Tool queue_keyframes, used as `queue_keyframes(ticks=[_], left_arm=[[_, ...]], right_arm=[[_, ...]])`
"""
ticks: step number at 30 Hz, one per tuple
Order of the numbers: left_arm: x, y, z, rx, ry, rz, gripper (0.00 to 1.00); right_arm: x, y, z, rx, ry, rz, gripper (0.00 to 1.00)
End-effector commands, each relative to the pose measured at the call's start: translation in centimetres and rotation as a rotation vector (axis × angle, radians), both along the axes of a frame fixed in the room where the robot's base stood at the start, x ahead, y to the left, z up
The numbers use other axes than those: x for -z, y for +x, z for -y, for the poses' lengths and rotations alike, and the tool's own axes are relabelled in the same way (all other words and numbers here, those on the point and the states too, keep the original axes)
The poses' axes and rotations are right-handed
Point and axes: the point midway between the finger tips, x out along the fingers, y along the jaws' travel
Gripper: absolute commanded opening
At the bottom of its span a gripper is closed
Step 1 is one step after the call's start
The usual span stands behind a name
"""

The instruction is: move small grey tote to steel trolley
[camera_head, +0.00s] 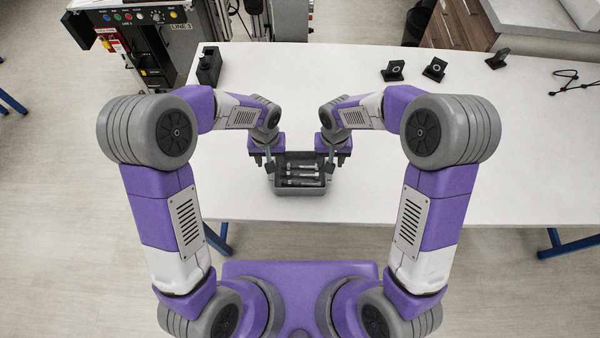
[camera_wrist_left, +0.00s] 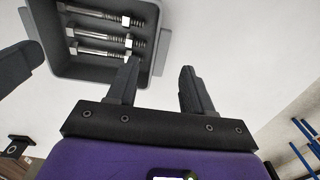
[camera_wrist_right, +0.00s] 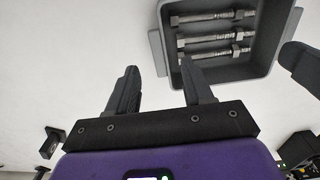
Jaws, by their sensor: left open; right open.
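The small grey tote (camera_head: 300,189) stands on the white table near its front edge, with several steel bolts (camera_head: 302,170) lying in it. My left gripper (camera_head: 268,166) is open at the tote's left side. In the left wrist view its fingers (camera_wrist_left: 160,78) lie either side of the tote's side wall (camera_wrist_left: 161,50), one over the inside and one outside. My right gripper (camera_head: 331,166) is open at the right side. Its fingers (camera_wrist_right: 160,82) likewise straddle the opposite wall (camera_wrist_right: 156,52) in the right wrist view. I cannot tell whether any finger touches. No steel trolley is recognisable.
The white table (camera_head: 420,180) is largely clear around the tote. A black block-shaped object (camera_head: 209,66) stands at the back left. Small black brackets (camera_head: 434,69) and a black cable (camera_head: 566,82) lie at the back right. A control panel (camera_head: 135,17) stands behind at left.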

Motion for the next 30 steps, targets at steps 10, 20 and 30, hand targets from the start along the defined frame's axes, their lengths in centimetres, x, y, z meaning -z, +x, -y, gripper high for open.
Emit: queue_keyframes(ticks=[10,20,30], left_arm=[[4.3,0.0,0.0,-0.001,0.0,-0.001,0.51],[4.6,0.0,0.0,-0.001,-0.001,0.0,0.51],[4.6,0.0,0.0,-0.001,-0.001,0.001,0.02]], right_arm=[[4.3,0.0,0.0,0.001,0.0,-0.001,0.51],[4.6,0.0,0.0,0.0,0.0,0.001,0.51],[4.6,0.0,0.0,0.0,0.0,0.001,0.02]])
